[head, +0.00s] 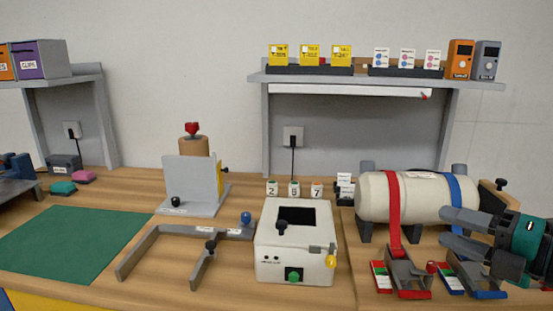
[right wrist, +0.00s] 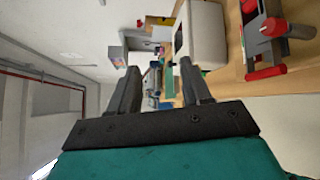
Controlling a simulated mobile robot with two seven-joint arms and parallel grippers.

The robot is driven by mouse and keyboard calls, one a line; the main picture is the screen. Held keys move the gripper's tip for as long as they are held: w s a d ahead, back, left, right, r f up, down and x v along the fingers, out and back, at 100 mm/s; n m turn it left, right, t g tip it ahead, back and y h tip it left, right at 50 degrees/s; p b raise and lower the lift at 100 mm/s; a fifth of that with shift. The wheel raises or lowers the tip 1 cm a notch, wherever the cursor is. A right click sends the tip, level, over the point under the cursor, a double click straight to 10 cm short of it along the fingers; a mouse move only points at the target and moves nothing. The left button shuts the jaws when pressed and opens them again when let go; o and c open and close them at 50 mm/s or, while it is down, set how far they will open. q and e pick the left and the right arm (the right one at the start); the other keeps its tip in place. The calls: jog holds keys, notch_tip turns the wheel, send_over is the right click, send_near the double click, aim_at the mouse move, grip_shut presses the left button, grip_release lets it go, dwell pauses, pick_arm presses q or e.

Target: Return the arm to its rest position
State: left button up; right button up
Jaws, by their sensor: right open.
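My right gripper (head: 452,229) comes in from the right in the head view, in front of the right part of the cream cylinder (head: 420,196). It is open, with a gap between its two grey fingers. The right wrist view also shows this gripper (right wrist: 160,85) with its fingers apart and nothing between them. My left gripper is not in view.
The strapped cylinder stands on the bench with red (head: 399,291) and blue (head: 478,284) ratchets below my right gripper. A white box (head: 265,262), a grey bracket (head: 145,247) and a green mat (head: 62,245) lie leftward. A shelf (head: 345,82) runs above.

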jog(key=s+d+f+m+h, duration=0.2)
jog(key=s+f+m+h, duration=0.3)
jog(key=f+m, duration=0.45)
jog(key=s+d+f+m+h, duration=0.2)
jog(key=s+f+m+h, duration=0.1)
jog(key=f+m+h, duration=0.7)
jog(key=s+a+f+m+g+y, duration=0.3)
jog(key=s+a+f+m+g, duration=0.15)
jog(key=s+a, duration=0.2)
jog(key=s+a+f+m+g+y, duration=0.2)
jog(key=s+a+f+m+g, duration=0.1)
jog(key=s+a+g, duration=0.4)
jog(key=w+a+f+t+y, duration=0.1)
jog(key=w+a+f+t, duration=0.1)
jog(key=w+f+t, duration=0.4)
jog(key=shift+f+n+t+y+b, duration=0.3)
jog(key=shift+f+n+t+b, duration=0.15)
jog(key=shift+f+t, duration=1.3)
jog(key=shift+f, duration=0.2)
